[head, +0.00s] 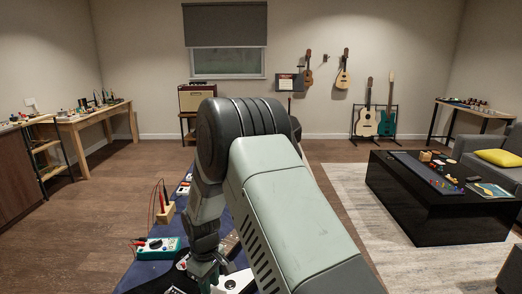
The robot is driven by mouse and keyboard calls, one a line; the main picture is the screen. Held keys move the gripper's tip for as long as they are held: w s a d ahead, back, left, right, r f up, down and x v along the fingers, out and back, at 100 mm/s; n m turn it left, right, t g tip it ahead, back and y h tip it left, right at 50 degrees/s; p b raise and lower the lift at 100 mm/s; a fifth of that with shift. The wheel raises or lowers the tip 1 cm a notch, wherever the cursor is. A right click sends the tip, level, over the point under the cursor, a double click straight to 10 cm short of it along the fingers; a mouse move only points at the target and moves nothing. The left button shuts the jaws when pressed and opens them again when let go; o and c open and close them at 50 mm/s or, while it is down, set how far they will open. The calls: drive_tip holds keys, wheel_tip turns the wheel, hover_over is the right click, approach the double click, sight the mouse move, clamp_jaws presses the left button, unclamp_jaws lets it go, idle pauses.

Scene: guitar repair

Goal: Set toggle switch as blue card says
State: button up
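My arm fills the middle of the head view and covers much of the workbench below it. What looks like my gripper (205,272) hangs low over the bench, and I cannot make out whether its fingers are open or shut. Beneath it are dark and white surfaces, perhaps part of a guitar, too hidden to be sure.
The bench has a blue mat (136,276). A teal multimeter (158,248) lies left of my gripper, with a wooden block holding red and black probes (165,212) behind it. A black coffee table (440,214) stands right. Floor at left (90,215) is clear.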

drive_tip(key=shift+r, duration=2.75)
drive_tip(key=shift+d+r, duration=0.1)
drive_tip(key=shift+r, duration=0.1)
drive_tip(key=s+d+r+m+t, duration=0.1)
drive_tip(key=s+d+r+m, duration=0.1)
drive_tip(key=d+r, duration=0.45)
drive_tip(key=s+d+r+m+t, duration=0.1)
drive_tip(key=s+d+r+m, duration=0.15)
drive_tip(key=r, duration=0.65)
drive_tip(key=s+d+r+m+t, duration=0.1)
drive_tip(key=s+d+r, duration=0.1)
drive_tip(key=d+r, duration=0.5)
drive_tip(key=s+d+r+m+t, duration=0.1)
drive_tip(key=s+d+r+m, duration=0.2)
drive_tip(key=s, duration=0.6)
drive_tip(key=s+d+r+m+t, duration=0.1)
drive_tip(key=s+d+r+m, duration=0.2)
drive_tip(key=s, duration=0.6)
drive_tip(key=shift+s+d+r+t, duration=0.15)
drive_tip(key=shift+d+r+t, duration=0.15)
drive_tip(key=shift+d+r, duration=1.05)
drive_tip(key=shift+m, duration=0.25)
